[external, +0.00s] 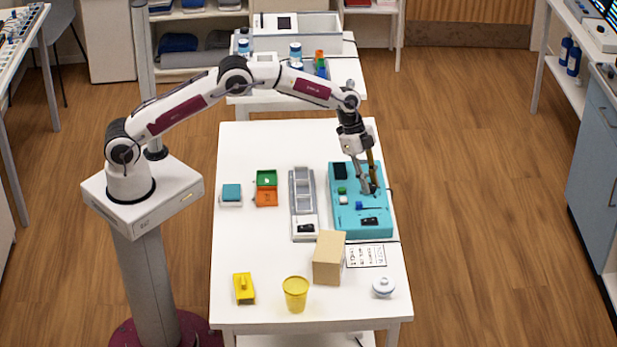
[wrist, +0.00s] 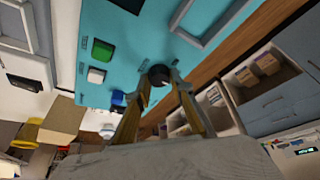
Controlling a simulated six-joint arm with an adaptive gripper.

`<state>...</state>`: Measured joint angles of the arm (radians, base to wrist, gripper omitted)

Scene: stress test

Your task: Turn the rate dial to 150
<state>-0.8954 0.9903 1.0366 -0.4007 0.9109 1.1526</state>
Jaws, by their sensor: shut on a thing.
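The teal panel device (external: 345,215) lies on the right side of the white table. It carries a green button, a white button, a blue control (external: 359,205) and dark displays. My gripper (external: 370,189) points down at the panel's right part. In the wrist view the round black dial (wrist: 159,74) sits between my two fingertips (wrist: 160,84), and they are shut on it. In the external view my fingers hide the dial. The dial's setting and any scale marks are too small to read.
A grey tray device (external: 303,200) stands left of the panel. A tan box (external: 329,258) and a printed card (external: 366,256) are close in front. A yellow cup (external: 295,293), a yellow block (external: 244,288) and a white lidded jar (external: 383,287) stand near the front edge.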

